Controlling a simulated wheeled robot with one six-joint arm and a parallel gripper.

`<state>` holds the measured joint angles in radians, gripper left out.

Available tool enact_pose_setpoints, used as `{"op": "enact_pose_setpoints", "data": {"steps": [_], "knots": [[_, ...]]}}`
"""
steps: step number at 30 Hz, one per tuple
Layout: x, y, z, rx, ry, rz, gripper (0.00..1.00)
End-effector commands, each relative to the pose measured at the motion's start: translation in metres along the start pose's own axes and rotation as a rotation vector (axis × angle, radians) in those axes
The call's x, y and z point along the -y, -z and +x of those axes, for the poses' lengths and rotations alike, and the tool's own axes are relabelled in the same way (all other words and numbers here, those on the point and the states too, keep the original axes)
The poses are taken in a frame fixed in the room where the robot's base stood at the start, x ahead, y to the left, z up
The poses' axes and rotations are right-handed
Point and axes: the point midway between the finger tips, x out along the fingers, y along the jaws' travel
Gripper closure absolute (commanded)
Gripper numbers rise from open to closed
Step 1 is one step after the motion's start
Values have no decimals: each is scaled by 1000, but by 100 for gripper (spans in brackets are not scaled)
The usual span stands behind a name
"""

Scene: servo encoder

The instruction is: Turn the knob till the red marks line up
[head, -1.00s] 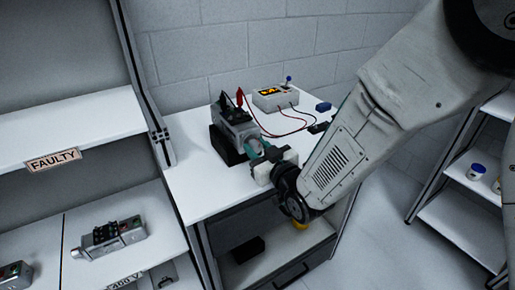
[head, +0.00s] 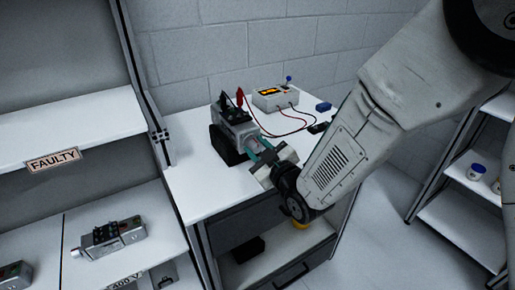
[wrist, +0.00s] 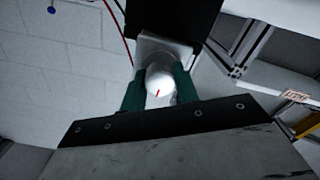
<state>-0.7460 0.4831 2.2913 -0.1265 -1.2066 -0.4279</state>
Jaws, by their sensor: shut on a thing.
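The servo unit (head: 236,130), a grey housing on a dark base, stands on the white table with its knob end facing my gripper. My gripper (head: 262,157) reaches in from the right, with teal fingers closed around that end. In the wrist view the round white knob (wrist: 159,80) sits between the two teal fingers of my gripper (wrist: 160,84). One short red mark (wrist: 157,92) shows on the knob's face, pointing toward the bottom of the picture. I cannot make out a second red mark on the housing.
A meter box (head: 275,98) with a lit orange display stands behind, wired by red and black leads to clips on the servo. A small blue block (head: 323,107) lies near it. A shelf marked FAULTY (head: 54,160) stands at the left.

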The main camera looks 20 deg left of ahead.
Motion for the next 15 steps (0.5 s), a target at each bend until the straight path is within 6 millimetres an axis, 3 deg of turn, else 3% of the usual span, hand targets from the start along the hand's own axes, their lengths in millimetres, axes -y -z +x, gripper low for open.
{"op": "enact_pose_setpoints", "data": {"steps": [4, 5, 7, 15], "knots": [[0, -1, 0, 2, 1, 1, 92], [0, -1, 0, 2, 1, 1, 67], [0, -1, 0, 2, 1, 1, 48], [0, 0, -1, 1, 0, 1, 48]]}}
